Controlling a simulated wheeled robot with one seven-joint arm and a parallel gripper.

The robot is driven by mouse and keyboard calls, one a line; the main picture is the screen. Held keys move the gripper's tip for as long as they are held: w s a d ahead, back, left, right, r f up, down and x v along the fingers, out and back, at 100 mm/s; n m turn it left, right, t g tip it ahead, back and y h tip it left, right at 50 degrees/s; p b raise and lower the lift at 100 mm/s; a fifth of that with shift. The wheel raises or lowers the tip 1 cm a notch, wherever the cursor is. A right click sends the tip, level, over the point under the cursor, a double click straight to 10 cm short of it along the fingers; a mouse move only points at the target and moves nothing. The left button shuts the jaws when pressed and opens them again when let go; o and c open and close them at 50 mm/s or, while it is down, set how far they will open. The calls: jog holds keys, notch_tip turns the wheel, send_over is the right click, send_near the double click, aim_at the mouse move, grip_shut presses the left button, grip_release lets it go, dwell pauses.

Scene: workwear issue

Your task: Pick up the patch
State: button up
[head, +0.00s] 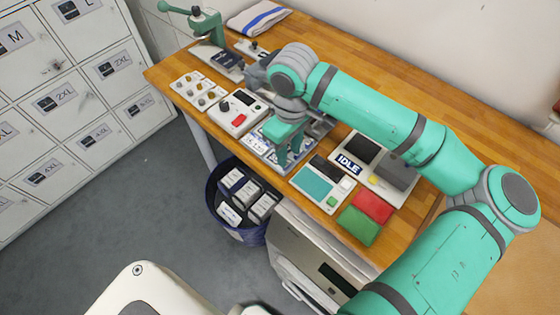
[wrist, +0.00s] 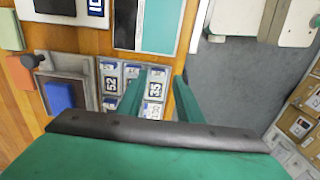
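Several small blue-and-white numbered patches lie in a compartmented grey tray (head: 268,152); it also shows in the wrist view (wrist: 119,101). I cannot tell which of them the task means. One patch marked 35 (wrist: 155,86) shows between my fingers in the wrist view, and one marked 52 (wrist: 111,82) lies to its left. My gripper (head: 289,162) points down over the right end of the tray. Its two fingers (wrist: 160,76) are apart with no patch visibly held. Whether the fingertips touch the tray is unclear. The arm and fingers hide part of the tray.
A device with a teal screen (head: 313,183) and an IDLE display unit (head: 372,168) stand right of the tray. A red-button box (head: 238,113) stands left. A blue bin (head: 240,232) is below the table edge. A blue block (wrist: 65,94) sits beside the tray.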

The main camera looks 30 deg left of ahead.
aim_at(289, 164)
jog(key=shift+d+f, duration=0.15)
jog(key=shift+f, duration=0.4)
jog(key=shift+w+a+f, duration=0.1)
jog(key=shift+a+f, duration=0.05)
jog(key=shift+f, duration=1)
jog(key=shift+w+a+f, duration=0.1)
jog(key=shift+f, duration=1)
jog(key=c, duration=0.8)
jog(key=shift+w+r, duration=0.1)
